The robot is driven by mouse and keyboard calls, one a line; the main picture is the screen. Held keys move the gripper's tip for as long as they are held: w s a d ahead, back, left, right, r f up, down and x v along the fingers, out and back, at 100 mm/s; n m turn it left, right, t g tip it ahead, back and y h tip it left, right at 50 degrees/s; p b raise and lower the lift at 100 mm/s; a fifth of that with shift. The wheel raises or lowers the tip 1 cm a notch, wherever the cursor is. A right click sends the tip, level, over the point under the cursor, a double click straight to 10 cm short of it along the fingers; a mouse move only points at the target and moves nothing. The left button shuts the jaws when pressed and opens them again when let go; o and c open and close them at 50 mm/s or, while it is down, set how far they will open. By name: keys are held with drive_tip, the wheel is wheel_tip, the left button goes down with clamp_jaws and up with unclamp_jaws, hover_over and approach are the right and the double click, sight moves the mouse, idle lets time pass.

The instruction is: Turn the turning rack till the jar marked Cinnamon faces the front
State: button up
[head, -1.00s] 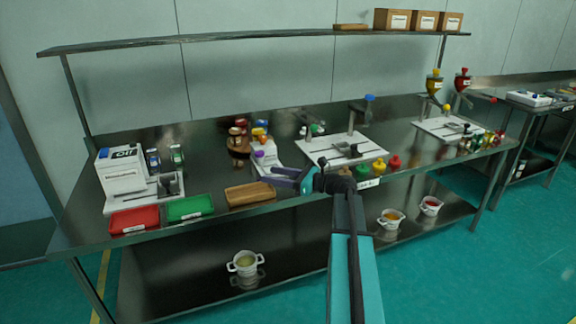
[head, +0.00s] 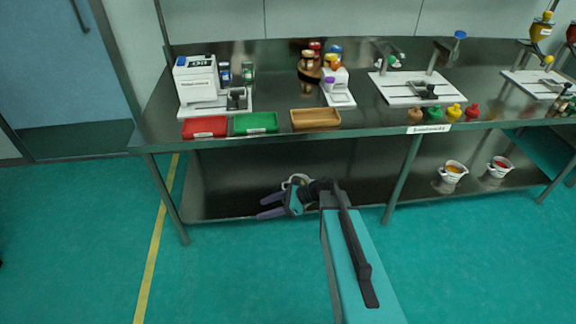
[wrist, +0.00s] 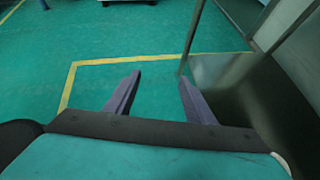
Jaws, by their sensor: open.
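A white device partly covers the rack's right side. My gripper (head: 270,206) is open and empty, well below the tabletop and in front of the lower shelf, far from the rack. In the wrist view its two purple fingers (wrist: 160,82) are apart over green floor.
A white device (head: 338,98) stands right of the rack. A wooden tray (head: 316,126), a green tray (head: 255,131) and a red tray (head: 204,135) line the front edge. A white boxed machine (head: 196,80) stands left. The floor in front is open.

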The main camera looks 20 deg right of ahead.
drive_tip(key=s+a+f+n+g+h, duration=0.2)
drive_tip(key=s+a+f+n+g, duration=0.25)
drive_tip(key=s+f, duration=0.6)
drive_tip(key=s+a+f+n+g+h, duration=0.25)
drive_tip(key=s+a+f+n, duration=0.35)
drive_tip(key=s, duration=0.7)
drive_tip(key=s+d+f+n+g+h, duration=0.1)
drive_tip(key=s+d+f+n+h, duration=0.1)
drive_tip(key=s+d+n, duration=0.3)
drive_tip(key=s+d+f+n+g+h, duration=0.2)
drive_tip(key=s+d+f+n+h, duration=0.1)
drive_tip(key=s+d+n, duration=0.3)
drive_tip(key=shift+s+d+f+n+h, duration=0.15)
drive_tip(key=shift+s+f+n+h, duration=0.15)
drive_tip(key=shift+s+n+h, duration=0.5)
drive_tip(key=shift+s, duration=0.1)
drive_tip(key=c, duration=0.5)
drive_tip(key=shift+o, duration=0.2)
